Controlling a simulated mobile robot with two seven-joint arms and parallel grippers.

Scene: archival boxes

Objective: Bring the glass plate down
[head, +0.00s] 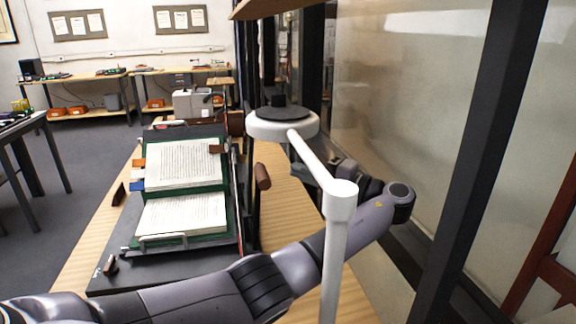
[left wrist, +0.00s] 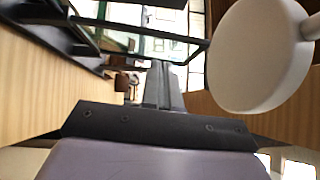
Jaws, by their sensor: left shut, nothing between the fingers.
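An open book (head: 182,163) with printed pages lies on a green and black cradle (head: 128,255) in the head view. I cannot make out the clear glass plate itself against the pages. A brown handle (head: 263,177) sits on a dark bar at the cradle's right side; a small brown grip also shows in the left wrist view (left wrist: 122,82). My left gripper (head: 343,170) is to the right of that handle, apart from it and partly hidden behind a white post. It is shut and empty, and its fingers show in the left wrist view (left wrist: 160,85). My right gripper is not in view.
Dark uprights (head: 480,160) and a pale panel (head: 410,90) bound the right side.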

